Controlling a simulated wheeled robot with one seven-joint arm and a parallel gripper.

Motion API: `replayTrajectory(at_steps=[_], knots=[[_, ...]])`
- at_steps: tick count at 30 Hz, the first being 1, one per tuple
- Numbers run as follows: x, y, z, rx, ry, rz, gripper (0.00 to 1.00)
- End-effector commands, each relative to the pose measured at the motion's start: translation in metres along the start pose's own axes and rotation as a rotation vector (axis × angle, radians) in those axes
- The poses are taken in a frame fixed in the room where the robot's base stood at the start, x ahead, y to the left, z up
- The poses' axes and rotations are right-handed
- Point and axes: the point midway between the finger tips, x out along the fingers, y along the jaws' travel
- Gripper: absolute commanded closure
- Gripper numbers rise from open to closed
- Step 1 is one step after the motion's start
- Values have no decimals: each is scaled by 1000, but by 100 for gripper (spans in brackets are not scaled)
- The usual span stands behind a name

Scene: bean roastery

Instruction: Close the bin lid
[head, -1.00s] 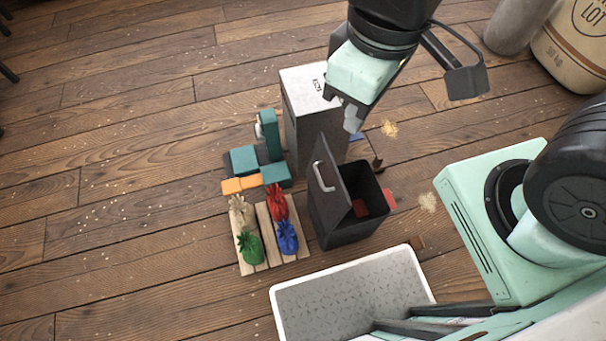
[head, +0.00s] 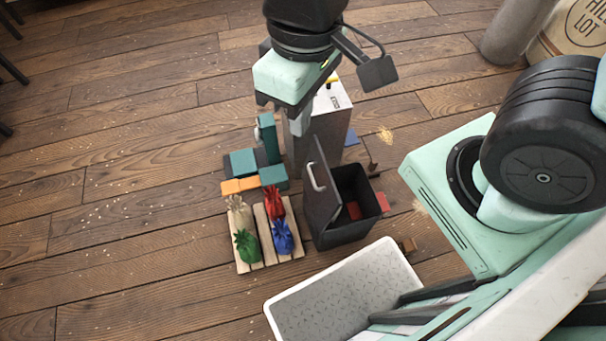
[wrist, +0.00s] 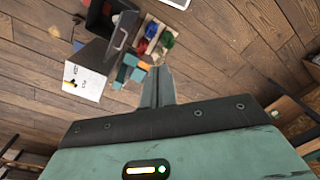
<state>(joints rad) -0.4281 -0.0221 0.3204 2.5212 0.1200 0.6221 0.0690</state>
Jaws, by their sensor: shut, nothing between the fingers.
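The dark bin (head: 345,226) stands on the wooden floor with its top open. Its lid (head: 322,205) stands up steeply along the left side, with a pale handle (head: 315,176) on the lid's outer face. Something red lies inside the bin. The bin (wrist: 97,22) and the raised lid (wrist: 121,36) also show at the top of the wrist view. My gripper (head: 299,128) is shut and empty, above and behind the lid in the head view, apart from it. Its closed fingers (wrist: 157,84) point toward the coloured blocks in the wrist view.
A grey cabinet (head: 323,137) stands just behind the bin. Teal and orange blocks (head: 242,162) lie to the left. A wooden pallet (head: 257,258) with small coloured sacks sits left of the bin. A white-rimmed tray (head: 383,246) is in front. Floor farther left is clear.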

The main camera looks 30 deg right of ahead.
Motion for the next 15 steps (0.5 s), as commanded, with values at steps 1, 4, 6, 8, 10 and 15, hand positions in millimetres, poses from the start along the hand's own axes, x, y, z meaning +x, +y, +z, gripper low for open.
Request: replayTrajectory(at_steps=[1, 4, 6, 8, 10, 15], knots=[[8, 1, -4, 18, -7, -5, 100], [21, 3, -14, 62, -18, -12, 100], [33, 5, -22, 101, -25, -16, 100], [44, 7, -28, 136, -34, -17, 100], [60, 11, -38, 183, -45, -17, 100], [124, 27, -64, 346, -82, 10, 100]])
